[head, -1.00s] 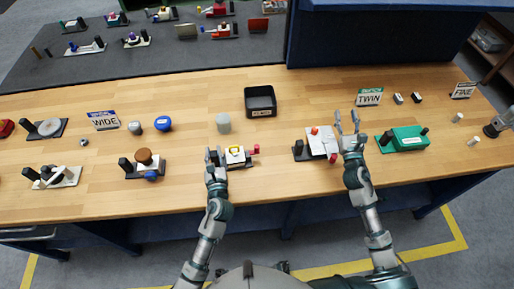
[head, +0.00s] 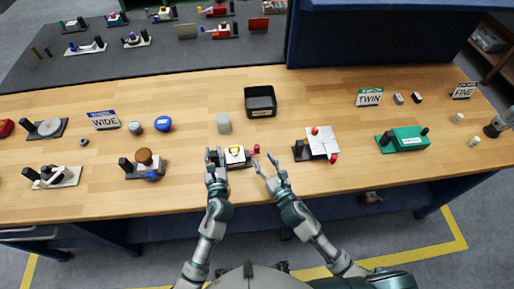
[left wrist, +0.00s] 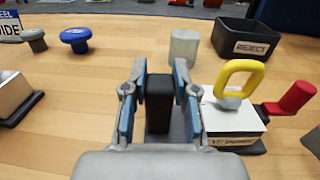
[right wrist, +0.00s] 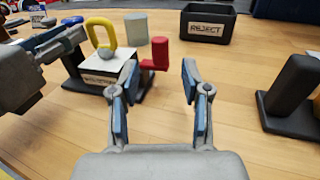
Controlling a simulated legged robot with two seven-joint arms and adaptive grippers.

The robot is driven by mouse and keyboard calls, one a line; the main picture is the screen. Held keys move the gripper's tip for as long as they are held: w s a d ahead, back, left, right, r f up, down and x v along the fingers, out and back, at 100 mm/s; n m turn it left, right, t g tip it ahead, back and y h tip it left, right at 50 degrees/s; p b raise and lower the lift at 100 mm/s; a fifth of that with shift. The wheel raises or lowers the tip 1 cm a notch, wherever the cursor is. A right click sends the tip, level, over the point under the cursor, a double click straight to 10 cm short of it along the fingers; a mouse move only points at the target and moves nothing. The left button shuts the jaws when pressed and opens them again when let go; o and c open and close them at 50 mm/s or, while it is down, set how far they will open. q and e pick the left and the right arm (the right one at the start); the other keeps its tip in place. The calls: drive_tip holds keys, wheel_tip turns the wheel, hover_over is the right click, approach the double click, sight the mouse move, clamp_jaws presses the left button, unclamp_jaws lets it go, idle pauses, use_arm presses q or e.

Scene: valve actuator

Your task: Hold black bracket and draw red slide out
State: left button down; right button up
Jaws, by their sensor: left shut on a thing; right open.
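The device is a white labelled block (head: 235,158) with a yellow loop handle (left wrist: 240,75), on a dark base. The black bracket (left wrist: 158,108) is an upright post at its left end. My left gripper (left wrist: 160,88) is shut on it, one finger on each side. The red slide (right wrist: 158,54) sticks out at the block's right end with an upright red grip; it also shows in the left wrist view (left wrist: 292,97). My right gripper (right wrist: 160,75) is open and empty. The red grip appears ahead of its fingers, nearer the left finger, apparently untouched.
A black REJECT bin (head: 260,100) and a grey cylinder (head: 223,122) stand behind the device. Another device with a white plate (head: 322,142) and black post (right wrist: 292,85) stands to the right. Bare wood lies between the two devices.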

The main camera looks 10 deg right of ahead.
sight(258, 151)
drive_tip(key=x, duration=0.6)
drive_tip(key=shift+w, duration=0.15)
